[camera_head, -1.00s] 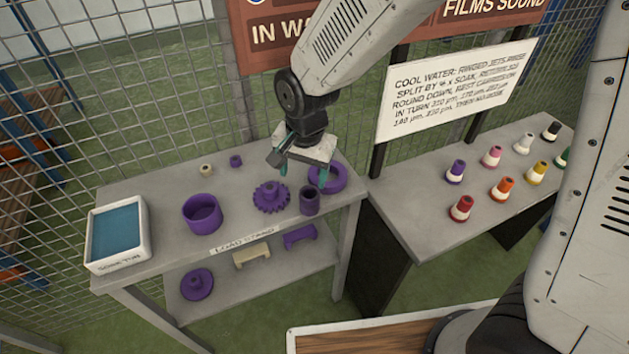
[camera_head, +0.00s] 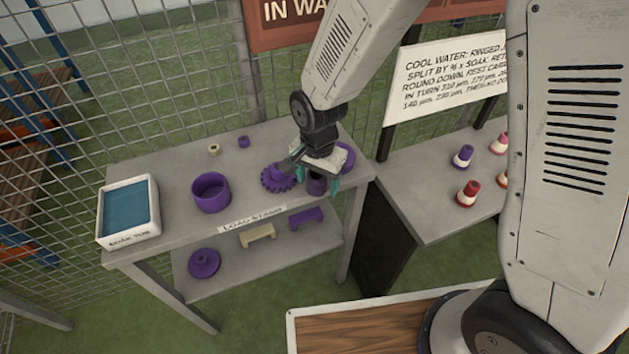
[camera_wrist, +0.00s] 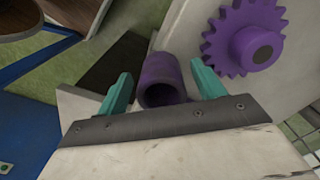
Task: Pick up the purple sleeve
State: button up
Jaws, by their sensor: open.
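The purple sleeve (camera_head: 317,186) is a short hollow cylinder standing near the front right of the load stand (camera_head: 170,238). My gripper (camera_head: 319,190) is over it with the jaws open, and it hides the sleeve's top in the head view. In the wrist view the sleeve (camera_wrist: 163,78) shows its open round end between the two teal fingers of my gripper (camera_wrist: 160,78). I cannot tell how far down the fingers reach along the sleeve.
A purple gear (camera_head: 277,179) is close left of the sleeve, and a purple ring (camera_head: 347,158) lies behind right. A purple cup (camera_head: 211,193) and a soak tub (camera_head: 128,212) stand farther left. Colored cones stand on the right table (camera_head: 430,195).

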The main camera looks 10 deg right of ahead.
jog(key=c, duration=1.2)
jog(key=shift+r, duration=0.15)
